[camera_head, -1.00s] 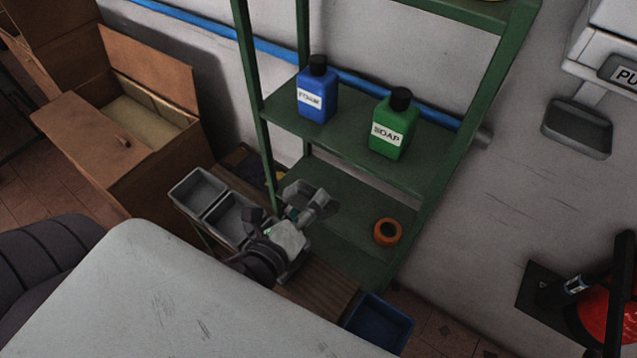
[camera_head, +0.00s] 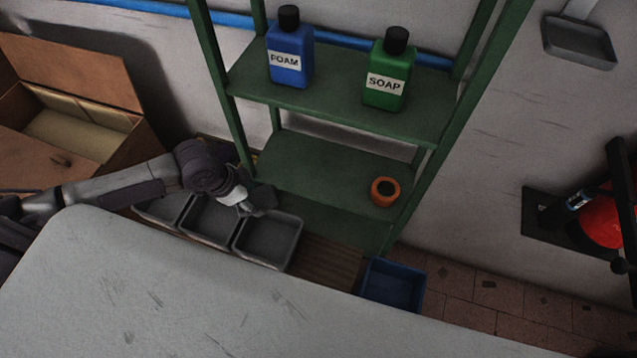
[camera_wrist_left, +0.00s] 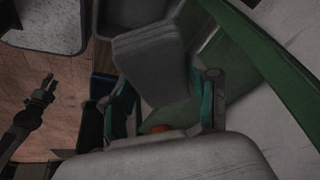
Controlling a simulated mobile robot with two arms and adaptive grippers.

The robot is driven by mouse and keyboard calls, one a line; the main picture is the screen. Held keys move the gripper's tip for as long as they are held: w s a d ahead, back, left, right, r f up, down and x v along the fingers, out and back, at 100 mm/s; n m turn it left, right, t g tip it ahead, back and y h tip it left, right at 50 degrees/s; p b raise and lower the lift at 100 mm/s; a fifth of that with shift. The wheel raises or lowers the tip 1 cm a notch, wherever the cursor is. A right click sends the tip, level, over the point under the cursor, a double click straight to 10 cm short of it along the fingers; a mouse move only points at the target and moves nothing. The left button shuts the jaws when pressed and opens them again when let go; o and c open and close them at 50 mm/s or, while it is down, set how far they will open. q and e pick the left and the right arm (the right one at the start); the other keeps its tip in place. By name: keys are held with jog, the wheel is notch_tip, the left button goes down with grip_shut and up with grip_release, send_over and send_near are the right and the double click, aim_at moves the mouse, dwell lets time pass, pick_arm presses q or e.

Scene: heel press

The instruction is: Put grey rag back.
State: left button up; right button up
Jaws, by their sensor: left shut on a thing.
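My left gripper (camera_head: 248,206) is over the row of grey bins beside the green shelf rack. It is shut on the grey rag (camera_head: 264,197), a dark grey flat piece by the fingertips. In the left wrist view the rag (camera_wrist_left: 150,62) shows as a folded grey slab beyond the two teal-padded fingers (camera_wrist_left: 165,105). The rag is above the rightmost grey bin (camera_head: 268,240), near its back edge; I cannot tell if they touch. What looks like my right gripper (camera_wrist_left: 46,92) shows dark and small at the left of the wrist view, its opening unclear.
The rack's lower shelf (camera_head: 320,175) holds an orange ring (camera_head: 385,191). Above stand a blue FOAM bottle (camera_head: 290,55) and a green SOAP bottle (camera_head: 387,75). A blue bin (camera_head: 392,286) is at the right.

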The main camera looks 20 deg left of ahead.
pick_arm(q)
jog(key=shift+a+n, duration=0.4)
jog(key=shift+a, duration=0.1)
jog(key=p, duration=0.2)
send_over(322, 181)
jog(key=s+a, duration=0.2)
jog(key=shift+w+d+r, duration=0.1)
jog(key=shift+w+d, duration=0.05)
jog(key=shift+w, duration=0.1)
jog(key=shift+w+d, duration=0.25)
jog(key=shift+w+d+f, duration=0.1)
jog(key=shift+f, duration=0.15)
jog(key=shift+f+p, duration=0.45)
jog(key=shift+f, duration=1.15)
pick_arm(e)
jog(key=shift+a+r, duration=0.15)
jog(key=shift+r, duration=0.5)
jog(key=shift+a+r, duration=0.15)
jog(key=shift+r, duration=0.5)
pick_arm(q)
jog(key=shift+f, duration=0.1)
jog(key=o, duration=1)
